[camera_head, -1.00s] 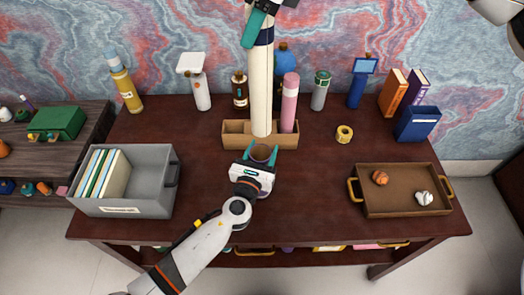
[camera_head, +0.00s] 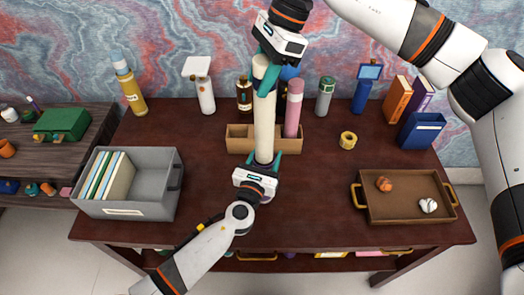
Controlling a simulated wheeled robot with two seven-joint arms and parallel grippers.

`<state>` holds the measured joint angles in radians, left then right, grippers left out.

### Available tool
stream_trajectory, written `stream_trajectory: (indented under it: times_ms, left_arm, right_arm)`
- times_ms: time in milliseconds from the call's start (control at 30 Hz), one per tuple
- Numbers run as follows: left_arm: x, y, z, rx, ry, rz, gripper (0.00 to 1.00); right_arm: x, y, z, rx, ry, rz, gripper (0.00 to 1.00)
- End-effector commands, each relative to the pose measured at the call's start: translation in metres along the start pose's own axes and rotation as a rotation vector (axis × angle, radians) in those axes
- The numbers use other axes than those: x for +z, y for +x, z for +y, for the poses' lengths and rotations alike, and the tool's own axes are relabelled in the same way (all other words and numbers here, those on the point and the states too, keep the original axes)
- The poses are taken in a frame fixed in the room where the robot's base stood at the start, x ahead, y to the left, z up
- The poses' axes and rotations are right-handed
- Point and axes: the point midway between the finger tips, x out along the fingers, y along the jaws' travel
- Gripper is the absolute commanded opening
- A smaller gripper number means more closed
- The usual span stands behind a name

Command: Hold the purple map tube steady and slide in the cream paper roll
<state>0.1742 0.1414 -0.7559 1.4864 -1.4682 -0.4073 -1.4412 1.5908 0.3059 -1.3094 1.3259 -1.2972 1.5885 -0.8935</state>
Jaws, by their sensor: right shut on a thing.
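The cream paper roll (camera_head: 264,125) stands near upright over the middle of the desk. My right gripper (camera_head: 266,72) comes from above and is shut on its upper part. The roll's lower end reaches down between the teal fingers of my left gripper (camera_head: 263,161), which comes from the front left. The purple map tube is held between those fingers, its dark open mouth plain in the earlier frame. It is now almost wholly hidden by the roll and the gripper, so I cannot tell how far the roll's end is inside it.
A wooden box (camera_head: 236,138) stands just behind, with a pink tube (camera_head: 293,108) in it. A grey bin (camera_head: 156,183) with folders is at left. A brown tray (camera_head: 408,205) with two crumpled balls is at right. Bottles and books line the back.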

Motion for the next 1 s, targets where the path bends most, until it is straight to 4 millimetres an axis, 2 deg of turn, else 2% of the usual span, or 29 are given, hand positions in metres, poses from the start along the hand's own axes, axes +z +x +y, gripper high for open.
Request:
stream_trajectory:
  times_ms: [100, 500, 600, 867, 1000]
  left_arm:
    - [0.000, 0.000, 0.000, 0.000, 0.000, 0.000, 0.30]
    - [0.000, 0.000, 0.000, 0.000, 0.000, -0.001, 0.30]
    - [0.000, 0.000, 0.000, 0.000, 0.000, -0.001, 0.30]
    - [0.000, 0.000, 0.000, 0.000, 0.000, -0.001, 0.30]
    - [0.000, 0.000, 0.000, 0.000, 0.000, -0.001, 0.30]
  right_arm:
    - [0.014, 0.031, -0.001, -0.004, 0.003, 0.000, 0.01]
    - [0.053, 0.126, 0.000, -0.001, 0.004, 0.001, 0.01]
    - [0.059, 0.140, 0.000, 0.000, 0.003, 0.001, 0.01]
    - [0.067, 0.158, 0.000, 0.001, 0.003, 0.001, 0.01]
    - [0.076, 0.178, 0.000, -0.001, 0.004, 0.000, 0.01]
